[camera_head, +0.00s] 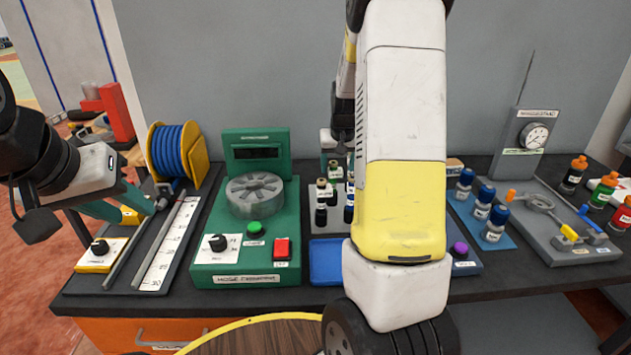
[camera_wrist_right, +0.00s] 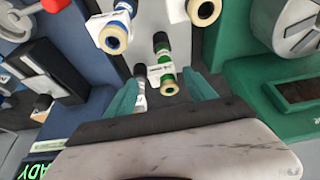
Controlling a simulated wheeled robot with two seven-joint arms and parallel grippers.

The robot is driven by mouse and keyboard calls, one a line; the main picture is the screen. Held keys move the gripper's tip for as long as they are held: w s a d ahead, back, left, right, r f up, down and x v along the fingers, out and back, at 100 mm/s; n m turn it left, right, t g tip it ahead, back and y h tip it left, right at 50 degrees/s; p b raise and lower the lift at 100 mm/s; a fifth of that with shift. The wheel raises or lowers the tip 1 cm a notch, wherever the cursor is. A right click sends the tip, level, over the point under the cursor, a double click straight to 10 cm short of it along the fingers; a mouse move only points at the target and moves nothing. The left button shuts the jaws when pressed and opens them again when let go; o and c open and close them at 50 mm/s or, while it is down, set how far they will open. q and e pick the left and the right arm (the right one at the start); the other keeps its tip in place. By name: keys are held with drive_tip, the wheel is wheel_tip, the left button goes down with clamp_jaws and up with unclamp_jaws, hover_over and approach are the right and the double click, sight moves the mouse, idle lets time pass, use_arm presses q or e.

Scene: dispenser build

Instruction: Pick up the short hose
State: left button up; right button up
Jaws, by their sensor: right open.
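Several short dark cylindrical pieces with white labels and green or blue bands stand in a grey rack (camera_head: 299,202) in the head view. The labels are too small to read, so I cannot tell which is the short hose. In the right wrist view, a green-banded piece (camera_wrist_right: 164,68) and a blue-banded piece (camera_wrist_right: 115,30) show pale round ends. My right gripper (camera_wrist_right: 163,95) is open, its teal fingers on either side of the green-banded piece and a darker piece; contact is unclear. My left gripper (camera_head: 140,205) is by the ruler strip; its jaw state is unclear.
A blue hose reel (camera_head: 172,152) stands behind the ruler strip (camera_head: 168,245). A green machine (camera_head: 247,250) with a dial and buttons is left of the rack. A blue tray (camera_head: 326,262) lies in front. Blue-capped bottles (camera_head: 482,202) and a gauge stand (camera_head: 522,140) are at right.

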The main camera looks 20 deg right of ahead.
sight(334, 184)
drive_tip(key=x, duration=0.4)
drive_tip(key=shift+a+f, duration=0.15)
drive_tip(key=shift+f, duration=0.05)
drive_tip(key=shift+c, duration=0.4)
drive_tip(key=shift+r, duration=0.1)
clamp_jaws()
